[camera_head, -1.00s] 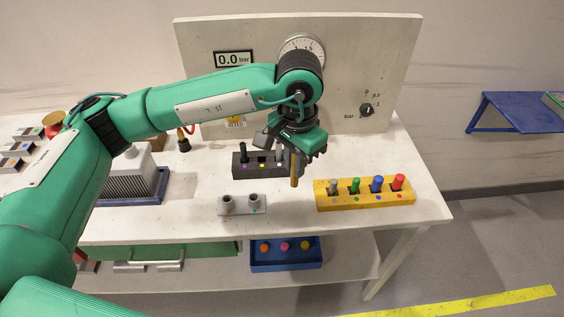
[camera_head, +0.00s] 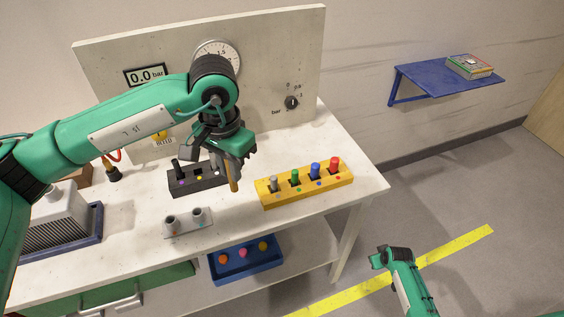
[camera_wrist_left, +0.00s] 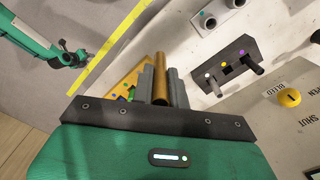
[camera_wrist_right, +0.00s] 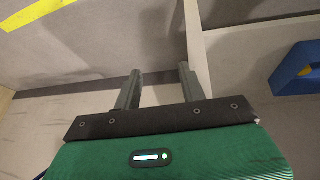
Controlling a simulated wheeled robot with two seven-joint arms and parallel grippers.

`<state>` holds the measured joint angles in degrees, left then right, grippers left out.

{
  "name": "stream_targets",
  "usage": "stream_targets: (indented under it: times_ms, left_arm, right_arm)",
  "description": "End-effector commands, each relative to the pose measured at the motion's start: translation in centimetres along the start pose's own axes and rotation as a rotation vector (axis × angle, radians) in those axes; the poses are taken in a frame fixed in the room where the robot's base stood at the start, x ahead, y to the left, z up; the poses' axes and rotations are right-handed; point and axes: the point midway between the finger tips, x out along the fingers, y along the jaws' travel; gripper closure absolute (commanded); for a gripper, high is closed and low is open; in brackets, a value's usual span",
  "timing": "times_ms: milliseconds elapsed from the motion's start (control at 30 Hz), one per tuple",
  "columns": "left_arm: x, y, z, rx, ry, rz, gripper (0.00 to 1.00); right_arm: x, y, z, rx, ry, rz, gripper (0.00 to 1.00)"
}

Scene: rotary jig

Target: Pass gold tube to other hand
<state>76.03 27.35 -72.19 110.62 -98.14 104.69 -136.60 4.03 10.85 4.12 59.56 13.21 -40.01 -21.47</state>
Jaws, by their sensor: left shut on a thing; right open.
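The gold tube (camera_head: 233,174) hangs upright below my left gripper (camera_head: 232,160), above the table between the black block and the yellow block. In the left wrist view the gold tube (camera_wrist_left: 160,78) stands between the two grey fingers of my left gripper (camera_wrist_left: 160,90), which is shut on it. My right arm shows low at the right of the head view, over the floor and well apart from the tube. In the right wrist view my right gripper (camera_wrist_right: 158,90) has its fingers spread with nothing between them.
A yellow block (camera_head: 318,190) holds grey, green, blue and red pegs. A black block (camera_head: 186,191) holds dark and grey pegs. A grey two-socket holder (camera_head: 187,230) sits near the table's front. A gauge panel (camera_head: 300,60) stands behind. A blue bin (camera_head: 246,276) lies on the lower shelf.

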Motion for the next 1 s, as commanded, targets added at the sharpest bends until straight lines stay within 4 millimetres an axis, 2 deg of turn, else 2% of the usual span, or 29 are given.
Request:
stream_targets:
  times_ms: [33, 167, 300, 433, 567, 667, 767, 900, 1000]
  left_arm:
    - [0.0, 0.0, 0.0, 0.0, 0.0, 0.0, 1.0]
    - [0.0, 0.0, 0.0, 0.0, 0.0, 0.0, 1.0]
    - [0.0, 0.0, 0.0, 0.0, 0.0, 0.0, 1.0]
    - [0.0, 0.0, 0.0, 0.0, 0.0, 0.0, 1.0]
    - [0.0, 0.0, 0.0, 0.0, 0.0, 0.0, 1.0]
    - [0.0, 0.0, 0.0, 0.0, 0.0, 0.0, 1.0]
    - [0.0, 0.0, 0.0, 0.0, 0.0, 0.0, 1.0]
    - [0.0, 0.0, 0.0, 0.0, 0.0, 0.0, 1.0]
    - [0.0, 0.0, 0.0, 0.0, 0.0, 0.0, 1.0]
  right_arm:
    - [-1.1, 1.5, -2.9, -0.001, 0.031, 0.005, 0.59]
    - [-4.2, 4.7, -9.2, -0.01, 0.095, 0.007, 0.59]
    - [-8.4, 7.8, -15.8, -0.028, 0.174, 0.0, 0.59]
    - [-13.2, 9.8, -21.7, -0.059, 0.257, -0.017, 0.59]
    - [-18.6, 10.4, -27.2, -0.109, 0.352, -0.055, 0.59]
    - [-22.9, 9.3, -31.1, -0.168, 0.431, -0.106, 0.59]
    - [-27.1, 6.5, -34.4, -0.244, 0.509, -0.182, 0.59]
    - [-32.2, 0.5, -37.2, -0.367, 0.6, -0.322, 0.59]
    - [-35.4, -4.5, -38.0, -0.46, 0.649, -0.436, 0.59]
